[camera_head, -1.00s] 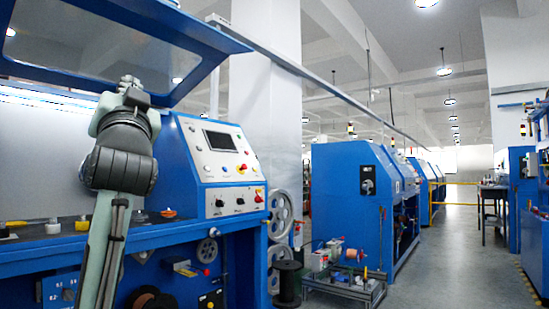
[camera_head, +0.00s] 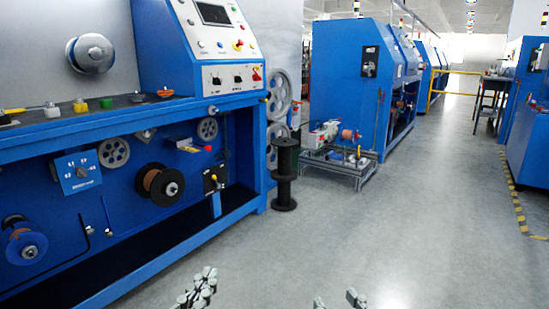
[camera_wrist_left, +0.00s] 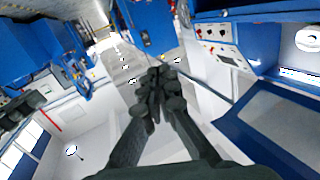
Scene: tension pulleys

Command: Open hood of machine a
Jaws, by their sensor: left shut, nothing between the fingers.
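The large blue machine (camera_head: 60,130) on the left has a sloped control panel (camera_head: 218,35) and a silver pulley (camera_head: 90,53) on its exposed back wall. Its hood is above the head view's frame. In the left wrist view, a blue-framed panel with a pane (camera_wrist_left: 283,120), apparently the raised hood, shows at lower right, apart from the gripper. My left gripper (camera_head: 200,289) is low at the bottom of the head view, away from the machine. Its fingers meet in the left wrist view (camera_wrist_left: 155,90), holding nothing. My right gripper (camera_head: 337,300) shows only fingertips, spread apart.
A black spool (camera_head: 285,175) stands on the floor beside the machine. A low wheeled frame (camera_head: 340,165) stands behind it, before another blue machine (camera_head: 345,90). The grey floor (camera_head: 410,220) at centre and right is clear.

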